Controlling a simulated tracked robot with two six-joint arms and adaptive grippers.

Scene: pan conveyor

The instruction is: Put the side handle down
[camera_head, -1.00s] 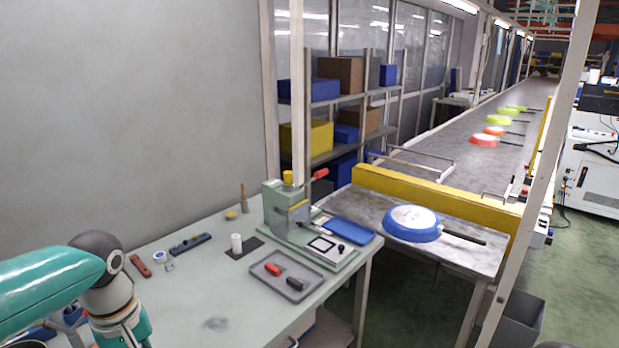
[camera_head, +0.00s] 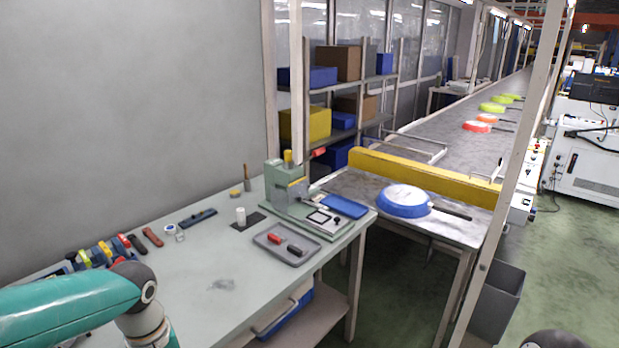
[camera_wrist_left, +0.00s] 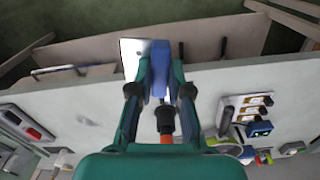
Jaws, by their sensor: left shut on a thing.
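In the left wrist view my left gripper (camera_wrist_left: 160,95) is shut on a narrow blue piece (camera_wrist_left: 160,84), which I take for the side handle. Its outline is partly hidden by the fingers. An orange-red part (camera_wrist_left: 165,118) shows below it, near the palm; I cannot tell whether the two are joined. The gripper is over the workbench (camera_wrist_left: 90,105), near its edge. My right gripper is not in view.
A grey tray (camera_head: 265,241) on the bench holds a red piece (camera_head: 274,239) and a dark piece (camera_head: 297,250). A green fixture (camera_head: 278,185) stands behind it. Several tools line the bench's left side. A blue pan (camera_head: 404,202) lies on the conveyor end.

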